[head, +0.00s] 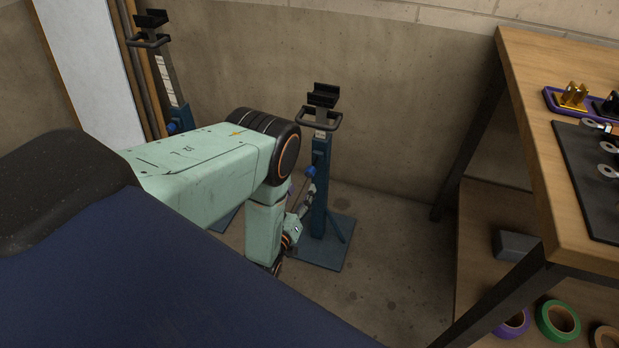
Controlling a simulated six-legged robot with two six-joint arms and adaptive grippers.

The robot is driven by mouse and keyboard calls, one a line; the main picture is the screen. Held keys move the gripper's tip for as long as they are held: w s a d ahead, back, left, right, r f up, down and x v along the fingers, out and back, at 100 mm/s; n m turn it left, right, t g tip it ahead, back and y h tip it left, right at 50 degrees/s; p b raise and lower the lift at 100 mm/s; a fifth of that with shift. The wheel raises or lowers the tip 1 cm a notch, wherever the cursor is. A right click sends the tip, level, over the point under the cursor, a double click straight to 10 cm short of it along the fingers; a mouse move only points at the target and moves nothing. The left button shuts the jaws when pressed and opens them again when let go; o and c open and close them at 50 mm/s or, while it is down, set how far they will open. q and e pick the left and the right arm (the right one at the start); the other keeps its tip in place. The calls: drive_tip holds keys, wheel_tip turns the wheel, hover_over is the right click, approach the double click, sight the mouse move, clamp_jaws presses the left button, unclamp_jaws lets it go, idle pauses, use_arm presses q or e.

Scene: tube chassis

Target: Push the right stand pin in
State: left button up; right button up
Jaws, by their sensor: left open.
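The right stand (320,190) is a blue post on a square base plate, standing upright on the floor with a black forked head and a dark handle. Its pin shows as a blue knob (310,171) on the left side of the post; how deep it sits I cannot tell. My left gripper (308,193) is small in view, open, just below the knob and close to the post. Whether it touches is unclear. My own arm partly hides it. My right gripper is not in view.
A second stand (168,75) with a blue knob (172,128) stands at the left by the wall, its lower part hidden by my arm. A wooden workbench (535,120) is at the right, with tape rolls (557,320) on its lower shelf. Floor between is clear.

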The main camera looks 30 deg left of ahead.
sight(308, 175)
use_arm(q)
drive_tip(key=b+x, duration=0.2)
drive_tip(key=x, duration=0.3)
drive_tip(key=shift+w+a+f, duration=0.15)
drive_tip(key=shift+w+f, duration=0.05)
drive_tip(key=shift+w+a+r, duration=0.1)
drive_tip(key=shift+w, duration=0.5)
drive_tip(key=shift+c, duration=0.5)
clamp_jaws()
